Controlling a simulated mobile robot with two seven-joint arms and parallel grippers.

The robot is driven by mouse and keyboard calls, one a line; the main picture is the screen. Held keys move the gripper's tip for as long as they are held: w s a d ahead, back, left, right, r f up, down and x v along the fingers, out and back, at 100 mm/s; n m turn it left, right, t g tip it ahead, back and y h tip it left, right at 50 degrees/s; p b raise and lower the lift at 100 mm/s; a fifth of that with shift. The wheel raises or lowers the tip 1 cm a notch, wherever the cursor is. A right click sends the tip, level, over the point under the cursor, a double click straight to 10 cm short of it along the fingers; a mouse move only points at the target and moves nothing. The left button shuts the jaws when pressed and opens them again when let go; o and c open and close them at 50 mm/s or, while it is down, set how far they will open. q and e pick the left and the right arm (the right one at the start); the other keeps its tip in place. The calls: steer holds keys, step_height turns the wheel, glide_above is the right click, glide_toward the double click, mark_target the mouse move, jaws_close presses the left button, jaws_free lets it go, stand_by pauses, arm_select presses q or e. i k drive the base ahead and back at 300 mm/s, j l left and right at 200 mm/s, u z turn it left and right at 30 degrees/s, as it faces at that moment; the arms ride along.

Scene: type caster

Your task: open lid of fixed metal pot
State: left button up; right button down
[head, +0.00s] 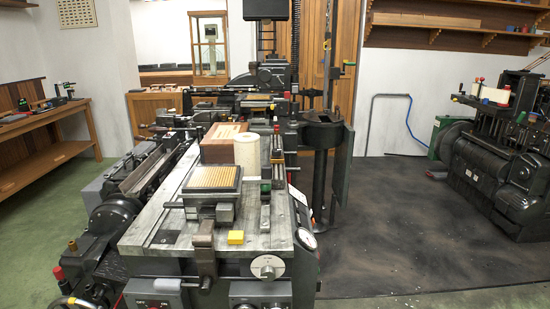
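A dark round metal pot (321,133) stands behind the type-casting machine, right of centre in the head view. Its top shows a dark area, but I cannot tell whether this is a lid or an opening. A tall dark rod rises above the pot, and a dark upright panel (343,166) stands at its right side. Parts of the machine hide the pot's left side. Neither of my grippers is in view.
A second black machine (490,160) stands at right. Dark floor (400,220) between them is largely clear.

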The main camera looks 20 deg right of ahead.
mark_target(335, 118)
steer(key=i+l, duration=0.1)
steer(key=l, duration=1.15)
steer(key=i+l, duration=0.15)
steer(key=l, duration=0.45)
steer(key=i+l, duration=0.1)
steer(key=l, duration=0.25)
steer(key=i+l, duration=0.1)
steer(key=l, duration=0.3)
steer(key=i+l, duration=0.1)
steer(key=l, duration=0.25)
steer(key=i+l, duration=0.2)
steer(key=l, duration=0.15)
steer(key=i+l, duration=0.2)
steer(key=l, duration=0.15)
steer(key=i+l, duration=0.2)
steer(key=l, duration=0.15)
steer(key=i+l, duration=0.9)
